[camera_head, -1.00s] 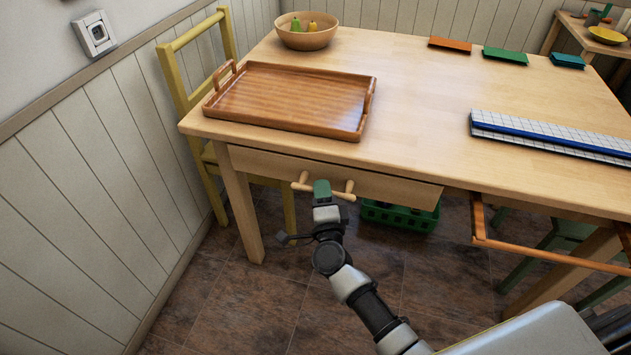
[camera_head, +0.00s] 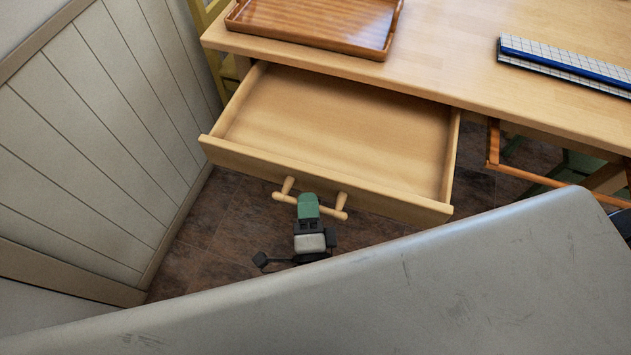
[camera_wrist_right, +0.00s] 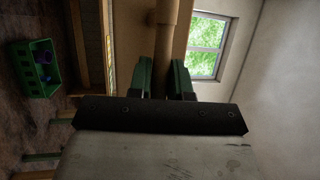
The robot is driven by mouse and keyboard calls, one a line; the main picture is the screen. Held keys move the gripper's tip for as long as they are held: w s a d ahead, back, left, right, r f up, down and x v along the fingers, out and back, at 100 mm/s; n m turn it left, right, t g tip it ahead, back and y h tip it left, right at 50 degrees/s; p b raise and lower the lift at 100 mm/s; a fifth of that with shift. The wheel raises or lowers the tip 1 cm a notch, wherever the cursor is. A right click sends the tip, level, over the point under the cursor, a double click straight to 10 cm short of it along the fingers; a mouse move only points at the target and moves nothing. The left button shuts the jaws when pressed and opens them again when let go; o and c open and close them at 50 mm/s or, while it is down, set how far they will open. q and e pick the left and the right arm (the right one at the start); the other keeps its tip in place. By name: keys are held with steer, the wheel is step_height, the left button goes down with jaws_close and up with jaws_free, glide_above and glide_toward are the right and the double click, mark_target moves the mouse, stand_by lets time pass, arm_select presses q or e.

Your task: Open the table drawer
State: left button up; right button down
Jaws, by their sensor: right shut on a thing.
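The table drawer (camera_head: 340,130) is pulled well out from the wooden table (camera_head: 440,75), and its inside is empty. Its front carries a wooden bar handle (camera_head: 284,196) on two posts. My right gripper (camera_head: 308,206), with green fingers, is shut on the middle of this handle. In the right wrist view the handle (camera_wrist_right: 165,18) runs up from between the green fingers (camera_wrist_right: 166,80). My left gripper is in neither view.
A brown wooden tray (camera_head: 310,22) and a grid-patterned folded item with a blue stripe (camera_head: 565,65) lie on the tabletop. The panelled wall (camera_head: 100,140) is close on the left. A green crate (camera_wrist_right: 35,70) stands on the floor in the right wrist view.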

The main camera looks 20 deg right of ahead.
steer(key=shift+s+a, duration=0.25)
steer(key=shift+s, duration=0.05)
steer(key=c, duration=1.1)
jaws_free()
steer(key=shift+o, duration=0.2)
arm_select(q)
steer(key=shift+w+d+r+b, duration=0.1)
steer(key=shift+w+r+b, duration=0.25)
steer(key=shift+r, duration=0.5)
arm_select(e)
steer(key=v, duration=1.1)
steer(key=shift+w, duration=0.1)
